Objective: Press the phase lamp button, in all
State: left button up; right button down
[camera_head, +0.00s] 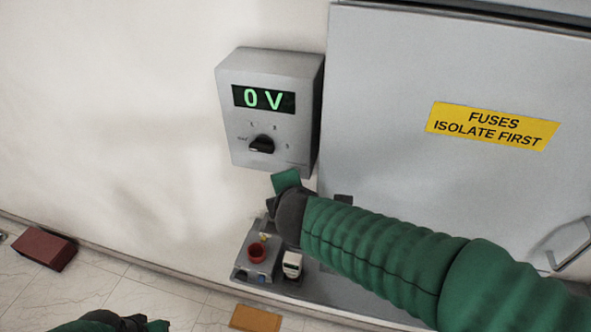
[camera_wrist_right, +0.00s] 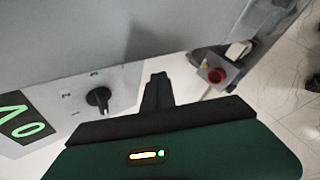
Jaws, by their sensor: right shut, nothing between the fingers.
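A grey meter box (camera_head: 268,122) on the wall shows a green "0 V" display (camera_head: 263,99) and a black rotary knob (camera_head: 262,144). The knob also shows in the right wrist view (camera_wrist_right: 98,98). Below is a small grey control box (camera_head: 250,268) with a red round button (camera_head: 257,252); that button also shows in the wrist view (camera_wrist_right: 213,74). I cannot tell which part is the phase lamp button. My right gripper (camera_head: 271,204), shut and empty, is between the meter box and control box; its fingers show in the wrist view (camera_wrist_right: 158,84). My left gripper (camera_head: 128,321) is at the bottom edge, mostly cut off.
A large grey cabinet (camera_head: 400,60) with a yellow "FUSES ISOLATE FIRST" label (camera_head: 492,126) and a handle (camera_head: 570,245) fills the right. A white item (camera_head: 292,264) stands beside the control box. A dark red block (camera_head: 44,250) lies at left. The wall left of the meter is clear.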

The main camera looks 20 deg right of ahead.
pick_arm(q)
jog(key=shift+a+r, duration=0.25)
pick_arm(e)
jog(key=shift+w+d, duration=0.35)
jog(key=shift+w, duration=0.25)
jog(key=shift+w+d, duration=0.3)
jog(key=shift+w, duration=0.3)
pick_arm(q)
jog(key=shift+d, duration=0.3)
pick_arm(e)
jog(key=shift+d, duration=0.35)
pick_arm(q)
jog(key=shift+a, duration=0.15)
pick_arm(e)
jog(key=shift+a, duration=0.2)
pick_arm(q)
jog(key=shift+r, duration=0.1)
pick_arm(e)
jog(key=shift+d, duration=0.15)
pick_arm(q)
jog(key=shift+p, duration=0.3)
pick_arm(e)
jog(key=shift+w+d, duration=0.15)
jog(key=shift+w, duration=0.1)
pick_arm(q)
jog(key=shift+r, duration=0.1)
pick_arm(e)
jog(key=shift+w+d, duration=0.1)
